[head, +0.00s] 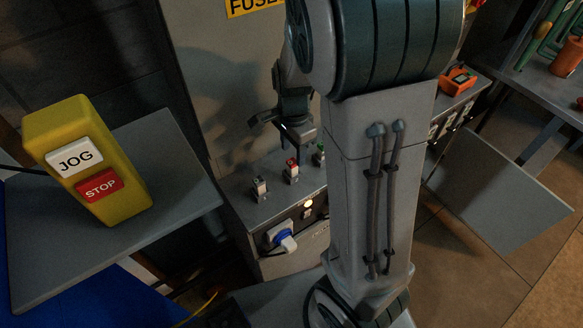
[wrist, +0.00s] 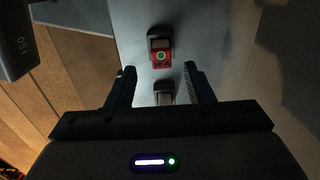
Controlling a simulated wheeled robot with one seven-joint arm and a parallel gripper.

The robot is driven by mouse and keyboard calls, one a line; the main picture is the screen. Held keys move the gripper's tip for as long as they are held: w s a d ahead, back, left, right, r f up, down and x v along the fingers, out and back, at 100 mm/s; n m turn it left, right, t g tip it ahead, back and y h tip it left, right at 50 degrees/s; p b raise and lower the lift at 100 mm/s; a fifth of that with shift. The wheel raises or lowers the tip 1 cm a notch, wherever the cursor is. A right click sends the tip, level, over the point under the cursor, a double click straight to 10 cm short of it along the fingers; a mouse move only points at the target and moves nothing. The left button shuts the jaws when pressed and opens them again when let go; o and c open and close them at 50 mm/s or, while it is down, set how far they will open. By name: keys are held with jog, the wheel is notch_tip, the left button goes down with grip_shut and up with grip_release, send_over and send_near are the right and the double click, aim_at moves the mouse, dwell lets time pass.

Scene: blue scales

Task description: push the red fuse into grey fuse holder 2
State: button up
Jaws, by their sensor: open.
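The red fuse (head: 291,163) stands upright at the middle one of the grey holders on the cabinet's top. It shows in the wrist view (wrist: 161,60) with a round pale-green mark, against a dark grey holder (wrist: 160,34). I cannot tell how deep it sits. A second grey holder (wrist: 163,92) lies lower in the wrist view, between my fingers and partly hidden by my gripper body. My gripper (head: 297,136) is open and empty, above the row of holders. In the wrist view its fingertips (wrist: 159,72) are apart, with the red fuse just beyond them.
The cabinet front bears a blue-and-white plug (head: 284,239) and a lit lamp (head: 308,204). A yellow JOG/STOP box (head: 88,160) stands on the left shelf (head: 60,255).

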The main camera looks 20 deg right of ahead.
aim_at(292, 161)
jog(key=shift+w+f, duration=0.1)
jog(key=shift+f, duration=3.1)
grip_shut()
